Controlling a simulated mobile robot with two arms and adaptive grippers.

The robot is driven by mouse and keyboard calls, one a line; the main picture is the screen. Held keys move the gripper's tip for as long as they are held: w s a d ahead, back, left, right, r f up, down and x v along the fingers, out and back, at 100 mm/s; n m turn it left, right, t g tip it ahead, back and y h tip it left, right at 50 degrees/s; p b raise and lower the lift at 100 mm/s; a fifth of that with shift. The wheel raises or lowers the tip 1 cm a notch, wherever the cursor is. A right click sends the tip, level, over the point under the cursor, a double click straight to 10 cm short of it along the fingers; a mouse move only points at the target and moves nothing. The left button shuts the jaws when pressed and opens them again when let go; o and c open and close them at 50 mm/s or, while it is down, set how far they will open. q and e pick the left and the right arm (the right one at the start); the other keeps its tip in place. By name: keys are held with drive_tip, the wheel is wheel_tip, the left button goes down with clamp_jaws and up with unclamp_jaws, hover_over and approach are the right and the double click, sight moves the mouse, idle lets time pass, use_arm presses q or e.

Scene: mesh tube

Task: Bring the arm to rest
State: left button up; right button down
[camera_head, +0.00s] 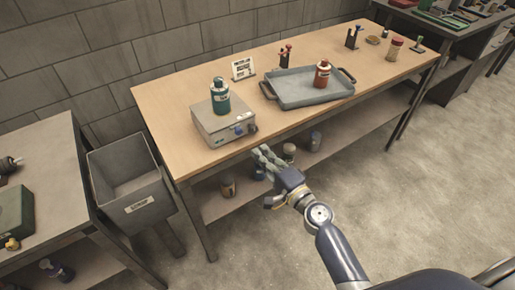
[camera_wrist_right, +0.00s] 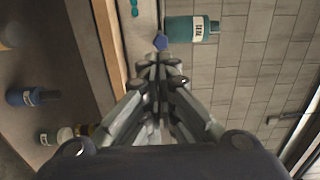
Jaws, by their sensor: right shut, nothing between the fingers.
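My right gripper (camera_head: 262,156) is shut and empty, held out in front of the wooden workbench (camera_head: 190,92) near its front edge, below and to the right of the grey box. In the right wrist view its fingers (camera_wrist_right: 158,64) meet in the middle of the picture with nothing between them. My right arm reaches up from the bottom right. My left gripper is not in view.
A grey box (camera_head: 208,127) with a blue knob bears a teal bottle (camera_head: 220,97). A grey tray (camera_head: 297,91) holds a red bottle (camera_head: 322,74). Cans stand on the lower shelf (camera_head: 345,130). A grey bin (camera_head: 135,185) stands left. The floor (camera_head: 420,200) at right is clear.

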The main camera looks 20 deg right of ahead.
drive_tip(key=shift+b+v, duration=0.6)
drive_tip(key=shift+v, duration=2.25)
drive_tip(key=s+d+f+n+g+h, duration=0.1)
drive_tip(key=s+f+n+g, duration=0.3)
drive_tip(key=f, duration=0.8)
drive_tip(key=s+f+n+g+h, duration=0.15)
drive_tip(key=s+f, duration=0.35)
drive_tip(key=f, duration=0.7)
drive_tip(key=s+d+f+n+g+h, duration=0.1)
drive_tip(key=s+f+n+g, duration=0.3)
drive_tip(key=f, duration=0.8)
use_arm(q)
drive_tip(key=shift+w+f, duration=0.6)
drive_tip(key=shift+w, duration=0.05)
use_arm(e)
drive_tip(key=s+d+f+n+g, duration=0.1)
drive_tip(key=s+f, duration=0.4)
drive_tip(key=s, duration=0.5)
drive_tip(key=s+d+f+n+g+h, duration=0.1)
drive_tip(key=s+d+f+n+g, duration=0.1)
drive_tip(key=s+f, duration=0.4)
drive_tip(key=s+d+f+n+g+h, duration=0.1)
drive_tip(key=s+f+n+g, duration=0.2)
drive_tip(key=s, duration=1.1)
wheel_tip(320, 180, down, 3)
drive_tip(key=shift+d+r+n+g, duration=0.1)
drive_tip(key=shift+d+n+g, duration=0.25)
drive_tip(key=shift+n, duration=0.3)
